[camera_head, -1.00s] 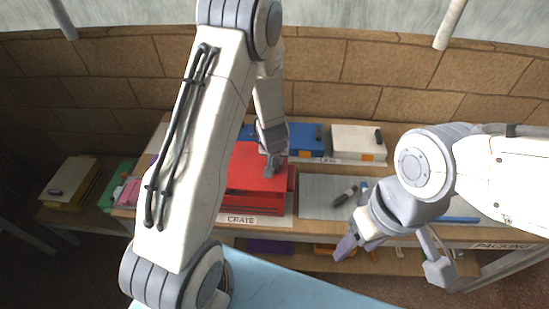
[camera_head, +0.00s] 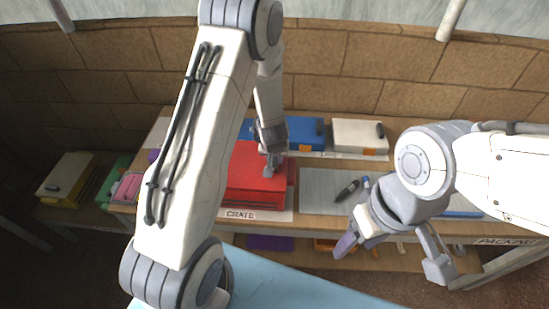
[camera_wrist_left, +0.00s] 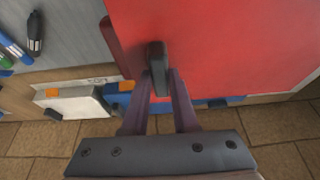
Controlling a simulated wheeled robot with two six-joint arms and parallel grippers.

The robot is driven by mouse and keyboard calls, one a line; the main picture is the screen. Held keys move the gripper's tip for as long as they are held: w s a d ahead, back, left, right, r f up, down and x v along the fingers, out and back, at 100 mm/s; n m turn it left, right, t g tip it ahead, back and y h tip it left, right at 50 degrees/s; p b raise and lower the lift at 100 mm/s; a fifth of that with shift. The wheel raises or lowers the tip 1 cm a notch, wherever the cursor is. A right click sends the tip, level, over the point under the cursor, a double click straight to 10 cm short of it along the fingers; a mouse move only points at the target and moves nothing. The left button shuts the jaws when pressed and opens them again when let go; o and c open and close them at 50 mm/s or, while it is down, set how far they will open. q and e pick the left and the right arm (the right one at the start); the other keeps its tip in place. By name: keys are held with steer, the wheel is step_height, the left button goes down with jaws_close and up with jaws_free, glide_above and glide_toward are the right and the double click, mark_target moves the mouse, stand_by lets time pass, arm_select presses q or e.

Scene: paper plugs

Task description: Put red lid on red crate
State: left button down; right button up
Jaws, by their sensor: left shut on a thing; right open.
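The red lid (camera_head: 248,160) lies flat over the red crate (camera_head: 252,201) behind the CRATE label; I cannot tell whether it is fully seated. My left gripper (camera_head: 270,168) reaches down over the lid and is shut on its dark handle. In the left wrist view, the fingers (camera_wrist_left: 161,88) close around the handle (camera_wrist_left: 156,58) on the red lid surface (camera_wrist_left: 225,45). A dark red edge (camera_wrist_left: 114,46) shows beside the lid there. My right gripper (camera_head: 392,256) is open and empty in front of the table. My left arm hides the area left of the crate.
A blue box (camera_head: 298,134) and a white box (camera_head: 358,138) stand behind. A grey mat (camera_head: 318,192) with pens lies right of the crate. Yellow (camera_head: 66,178) and green (camera_head: 116,178) boxes stand at the left. A purple item (camera_head: 270,243) is on the lower shelf.

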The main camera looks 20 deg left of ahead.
arm_select(q)
steer(key=shift+f+b, duration=0.45)
steer(key=shift+f, duration=0.15)
stand_by(0.3)
steer(key=c, duration=0.6)
jaws_free()
steer(key=shift+r, duration=0.1)
steer(key=p+v, duration=0.4)
steer(key=v, duration=0.6)
steer(key=shift+r+p, duration=0.15)
steer(key=shift+p, duration=0.2)
steer(key=shift+s+d, duration=0.1)
steer(key=shift+d, duration=0.05)
